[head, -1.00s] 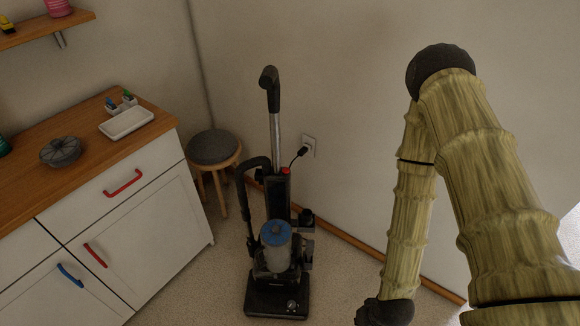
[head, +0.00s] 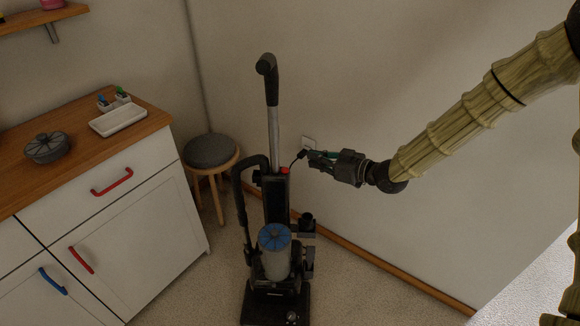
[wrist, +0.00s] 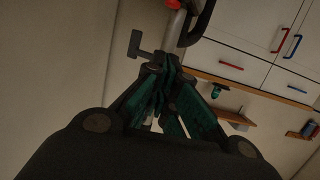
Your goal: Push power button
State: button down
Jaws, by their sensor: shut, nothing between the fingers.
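A red button (head: 285,171) sits on top of the dark body of an upright vacuum cleaner (head: 277,205). In the wrist view a red part, likely the same button (wrist: 173,4), shows at the top edge, beside a grey tube. My gripper (head: 313,159) is to the right of the button and a little higher in the head view, in front of the wall. Its fingers are shut and empty and point left toward the vacuum. In the wrist view the closed fingertips (wrist: 162,70) are below the red part in the picture, with a visible gap.
A wall outlet (head: 308,143) with a black cord is just behind my gripper. The vacuum's tall handle (head: 268,82) rises left of the gripper. A round stool (head: 211,151) and a white cabinet (head: 140,220) stand to the left. Floor at the lower right is clear.

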send_over(289, 174)
notch_tip(289, 174, down, 3)
jog(key=shift+w+r, duration=0.1)
notch_tip(289, 174, down, 2)
jog(key=shift+f+p, duration=0.3)
jog(key=shift+f, duration=0.55)
jog(key=shift+d, duration=0.1)
